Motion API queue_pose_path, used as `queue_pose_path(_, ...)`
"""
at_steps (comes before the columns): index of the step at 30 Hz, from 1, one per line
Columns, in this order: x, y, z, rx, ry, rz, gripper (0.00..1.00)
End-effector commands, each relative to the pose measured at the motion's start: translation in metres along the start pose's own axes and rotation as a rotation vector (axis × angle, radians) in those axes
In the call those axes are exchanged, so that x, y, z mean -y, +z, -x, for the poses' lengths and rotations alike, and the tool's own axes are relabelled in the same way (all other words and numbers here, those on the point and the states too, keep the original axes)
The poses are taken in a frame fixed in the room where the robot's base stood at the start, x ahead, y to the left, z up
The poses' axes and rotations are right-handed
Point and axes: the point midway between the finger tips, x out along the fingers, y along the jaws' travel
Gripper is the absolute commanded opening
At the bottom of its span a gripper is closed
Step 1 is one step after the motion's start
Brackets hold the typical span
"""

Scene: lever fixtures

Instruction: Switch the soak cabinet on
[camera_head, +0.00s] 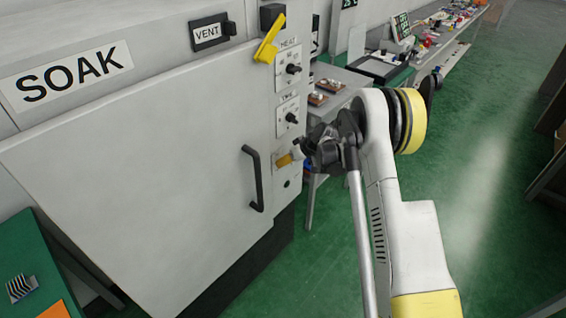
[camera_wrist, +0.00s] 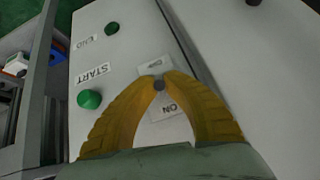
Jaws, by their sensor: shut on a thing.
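The soak cabinet (camera_head: 150,170) fills the left of the head view, with a large SOAK label (camera_head: 75,76). My gripper (camera_head: 285,160) is at the lower part of its narrow control panel, right of the door handle. In the wrist view, the yellow fingers of my gripper (camera_wrist: 159,87) meet around the small grey tip of a switch lever (camera_wrist: 159,84). An OFF label (camera_wrist: 155,65) and an ON label (camera_wrist: 168,109) lie on either side of the tip. The rest of the lever is hidden by the fingers.
A black door handle (camera_head: 254,180) is close left of my gripper. Two dials (camera_head: 292,69) and a yellow lever (camera_head: 268,40) are above. Green floor is open at right.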

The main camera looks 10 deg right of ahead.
Motion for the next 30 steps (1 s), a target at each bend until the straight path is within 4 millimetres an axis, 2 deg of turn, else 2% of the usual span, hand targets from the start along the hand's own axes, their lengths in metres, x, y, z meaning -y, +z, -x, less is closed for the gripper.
queue_pose_path(15,0.0006,0.0007,-0.0002,0.020,0.002,0.000,0.00)
queue_pose_path(16,0.0006,0.0007,-0.0002,0.020,0.002,0.000,0.19)
queue_pose_path(18,0.0005,0.0005,-0.0002,0.020,0.002,0.000,0.35)
queue_pose_path(26,0.0003,0.0001,0.0003,0.018,0.002,-0.001,0.35)
queue_pose_path(30,0.0001,-0.0005,0.0096,0.018,0.003,-0.002,0.35)
